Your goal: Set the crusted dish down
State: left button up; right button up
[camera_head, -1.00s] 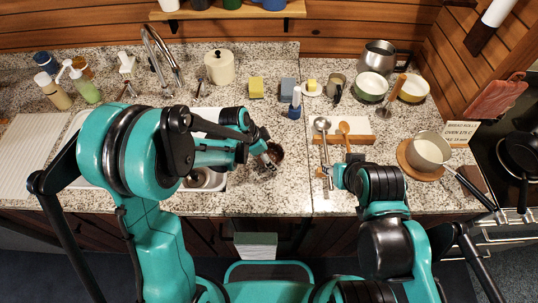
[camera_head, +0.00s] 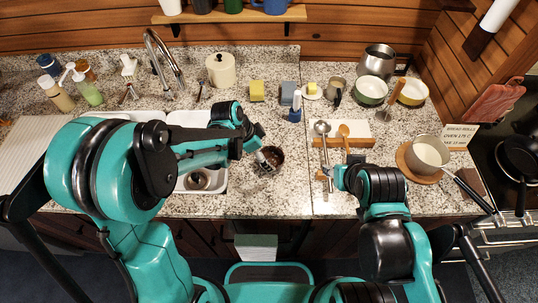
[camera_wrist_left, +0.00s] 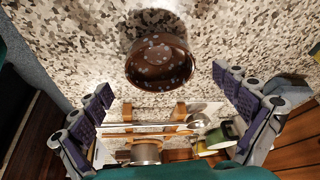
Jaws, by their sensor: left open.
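The crusted dish (camera_head: 272,156) is a small dark brown bowl with pale spots. It sits on the granite counter just right of the sink, and it shows whole in the left wrist view (camera_wrist_left: 160,62). My left gripper (camera_head: 264,164) is beside it in the head view, partly covering it. In the left wrist view the fingers (camera_wrist_left: 168,105) are spread wide with nothing between them, apart from the dish. My right gripper (camera_head: 328,173) is low over the counter near the ladle handle; its fingers are too small to read.
The sink (camera_head: 198,182) lies left of the dish. A ladle (camera_head: 322,128) and wooden spoon (camera_head: 344,131) rest on a holder (camera_head: 360,142) to the right. A saucepan (camera_head: 428,153) stands on a round board further right. The counter in front of the dish is clear.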

pick_arm(q)
jog(key=p+v, duration=0.1)
jog(key=v, duration=0.6)
jog(key=s+a+r+n+t+y, duration=0.4)
jog(key=s+a+r+n, duration=0.4)
jog(key=s+a+n, duration=0.4)
jog(key=shift+s+a+r+n+t, duration=0.3)
jog(key=shift+a+n+t, duration=0.5)
jog(key=shift+n, duration=0.2)
notch_tip(320, 180, down, 10)
jog(key=b, duration=1)
jog(key=shift+f, duration=0.25)
